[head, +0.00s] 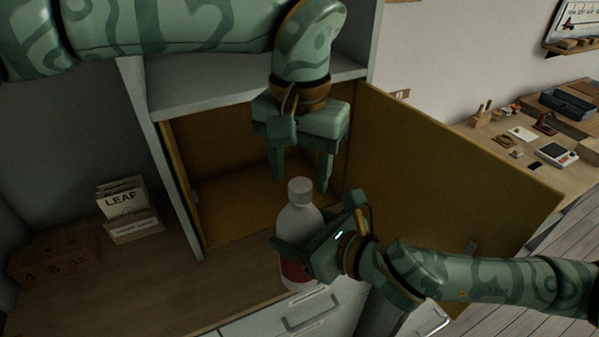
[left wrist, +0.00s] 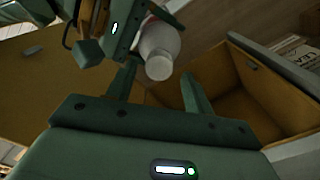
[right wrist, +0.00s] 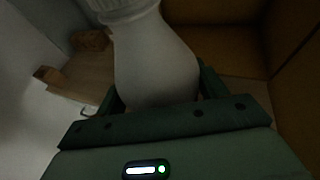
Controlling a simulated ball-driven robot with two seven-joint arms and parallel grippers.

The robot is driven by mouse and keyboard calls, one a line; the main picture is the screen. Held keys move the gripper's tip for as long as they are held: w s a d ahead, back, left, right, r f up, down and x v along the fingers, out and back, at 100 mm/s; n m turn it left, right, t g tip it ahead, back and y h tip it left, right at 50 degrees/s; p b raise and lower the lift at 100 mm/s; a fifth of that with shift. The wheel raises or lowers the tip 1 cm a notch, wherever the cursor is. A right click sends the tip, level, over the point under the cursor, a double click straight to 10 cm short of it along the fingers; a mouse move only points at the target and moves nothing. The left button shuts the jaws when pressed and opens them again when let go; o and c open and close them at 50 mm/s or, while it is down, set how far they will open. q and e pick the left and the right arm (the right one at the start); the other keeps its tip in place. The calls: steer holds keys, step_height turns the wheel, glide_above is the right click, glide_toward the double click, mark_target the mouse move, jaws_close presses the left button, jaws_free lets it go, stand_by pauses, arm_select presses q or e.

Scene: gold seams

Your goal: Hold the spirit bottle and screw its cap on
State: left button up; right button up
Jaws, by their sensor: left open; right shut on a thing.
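The spirit bottle (head: 300,225) is pale with a red band low down and stands upright at the front of the wooden counter. Its pale cap (head: 300,188) sits on top of the neck; ridges on the cap (right wrist: 125,10) show in the right wrist view. I cannot tell how tight it is. My right gripper (head: 290,250) is shut around the bottle's body from the right. My left gripper (head: 301,182) is open, pointing down near the cap. In the left wrist view the cap (left wrist: 158,68) shows beyond and between the open fingers, apparently untouched.
An ochre-lined cabinet (head: 235,190) stands open behind the bottle, its door (head: 450,175) swung out to the right. A card box labelled LEAF (head: 125,205) and a numbered wooden block (head: 50,262) stand at left. The counter between them and the bottle is clear.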

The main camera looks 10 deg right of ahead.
arm_select(q)
steer(key=shift+r, duration=1.55)
steer(key=shift+c, duration=0.2)
